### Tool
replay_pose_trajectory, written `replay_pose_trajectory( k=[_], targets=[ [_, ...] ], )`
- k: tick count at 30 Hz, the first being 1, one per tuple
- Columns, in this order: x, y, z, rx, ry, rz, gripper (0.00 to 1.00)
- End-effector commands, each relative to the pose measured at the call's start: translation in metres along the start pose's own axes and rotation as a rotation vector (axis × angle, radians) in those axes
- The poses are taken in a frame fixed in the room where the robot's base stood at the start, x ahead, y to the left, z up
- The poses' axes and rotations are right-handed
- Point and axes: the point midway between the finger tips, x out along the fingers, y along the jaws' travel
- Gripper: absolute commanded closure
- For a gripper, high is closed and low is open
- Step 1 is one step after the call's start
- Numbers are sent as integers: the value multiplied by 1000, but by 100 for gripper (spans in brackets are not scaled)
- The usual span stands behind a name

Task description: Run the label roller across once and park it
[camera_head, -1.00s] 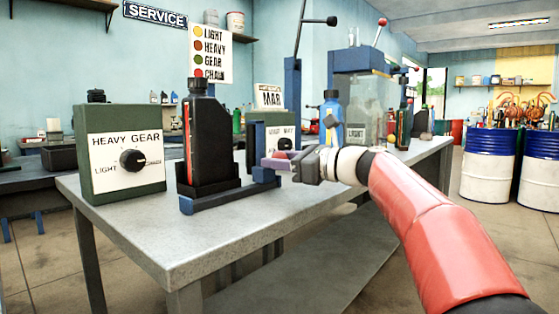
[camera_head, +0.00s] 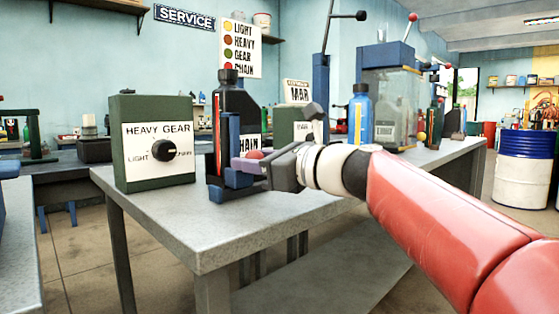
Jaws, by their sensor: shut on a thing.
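The label roller (camera_head: 233,148) is a blue upright on a low blue base, standing in front of a dark bottle (camera_head: 240,98). The bottle stands upright on the grey bench, and its red level stripe shows left of the roller. A white label (camera_head: 250,144) reading "HAIN" shows on the bottle right of the roller; the roller hides the label's left part. My gripper (camera_head: 257,166) comes from the right and is shut at the roller's low right side, beside a small red knob. The exact grip is hard to see.
A green box with a dial (camera_head: 153,145) stands left of the bottle. A blue bottle (camera_head: 360,115) and a clear-walled blue-topped machine (camera_head: 392,100) stand behind my arm. The bench (camera_head: 215,245) is clear at its front.

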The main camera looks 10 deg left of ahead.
Motion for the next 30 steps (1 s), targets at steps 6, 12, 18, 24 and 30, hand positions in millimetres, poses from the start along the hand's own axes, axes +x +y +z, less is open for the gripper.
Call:
replay_pose_trajectory(
  k=[6, 12, 18, 24, 30],
  targets=[
    [5, 25, 4, 0, 2, 3, 100],
    [6, 30, 5, 1, 2, 4, 100],
    [7, 31, 5, 1, 1, 8, 100],
    [7, 30, 5, 1, 1, 7, 44],
    [6, 29, 5, 1, 0, 3, 44]
  ],
)
